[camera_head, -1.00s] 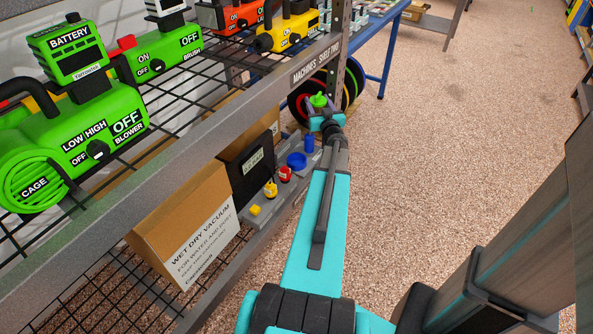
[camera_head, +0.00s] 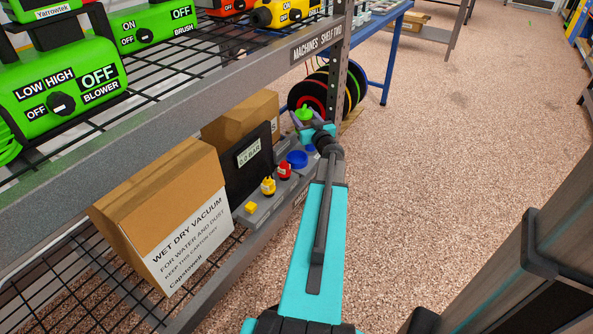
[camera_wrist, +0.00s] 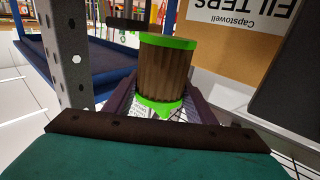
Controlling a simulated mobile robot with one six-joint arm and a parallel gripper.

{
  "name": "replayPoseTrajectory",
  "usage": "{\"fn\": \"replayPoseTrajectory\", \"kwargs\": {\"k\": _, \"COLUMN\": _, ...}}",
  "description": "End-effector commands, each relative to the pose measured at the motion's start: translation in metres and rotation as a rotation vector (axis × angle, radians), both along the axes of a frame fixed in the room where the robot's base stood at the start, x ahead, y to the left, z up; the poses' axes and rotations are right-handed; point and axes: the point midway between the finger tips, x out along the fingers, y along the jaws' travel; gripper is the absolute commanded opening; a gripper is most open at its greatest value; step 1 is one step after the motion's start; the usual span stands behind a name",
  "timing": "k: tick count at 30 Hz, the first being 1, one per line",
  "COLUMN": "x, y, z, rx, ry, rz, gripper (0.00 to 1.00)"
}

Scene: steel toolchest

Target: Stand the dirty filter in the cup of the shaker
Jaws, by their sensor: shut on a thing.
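The dirty filter (camera_wrist: 166,68), a brown pleated cylinder with bright green end rings, stands about upright between my fingers in the wrist view. In the head view its green top (camera_head: 303,113) shows at the far end of my arm. My gripper (camera_wrist: 163,103) is shut on it. On the lower shelf is a grey unit with a dark panel (camera_head: 249,158) reading 0.0 BAR, likely the shaker. It has a blue round part (camera_head: 297,158) and another blue part (camera_head: 311,149), partly hidden by my arm. I cannot tell which is the cup. The filter is apart from both.
A shelf post (camera_head: 338,70) stands close beside my gripper, and the upper shelf edge (camera_head: 215,90) runs above the unit. A wet dry vacuum carton (camera_head: 165,200) stands left of it. A FILTERS carton (camera_wrist: 235,45) is behind the filter. The floor to the right is clear.

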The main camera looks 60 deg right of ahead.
Motion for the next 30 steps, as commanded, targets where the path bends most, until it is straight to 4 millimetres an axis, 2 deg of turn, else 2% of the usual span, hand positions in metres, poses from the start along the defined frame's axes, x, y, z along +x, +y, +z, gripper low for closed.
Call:
{"fn": "replayPoseTrajectory", "kwargs": {"k": 1, "x": 0.002, "y": 0.003, "z": -0.012, "rx": 0.0, "ry": 0.002, "rz": 0.008, "gripper": 0.27}}
{"fn": "replayPoseTrajectory", "kwargs": {"k": 3, "x": 0.004, "y": 0.006, "z": -0.02, "rx": 0.002, "ry": 0.004, "rz": 0.019, "gripper": 0.27}}
{"fn": "replayPoseTrajectory", "kwargs": {"k": 12, "x": 0.014, "y": 0.017, "z": -0.044, "rx": 0.01, "ry": 0.014, "rz": 0.06, "gripper": 0.27}}
{"fn": "replayPoseTrajectory", "kwargs": {"k": 30, "x": 0.016, "y": 0.021, "z": -0.049, "rx": 0.014, "ry": 0.018, "rz": 0.071, "gripper": 0.27}}
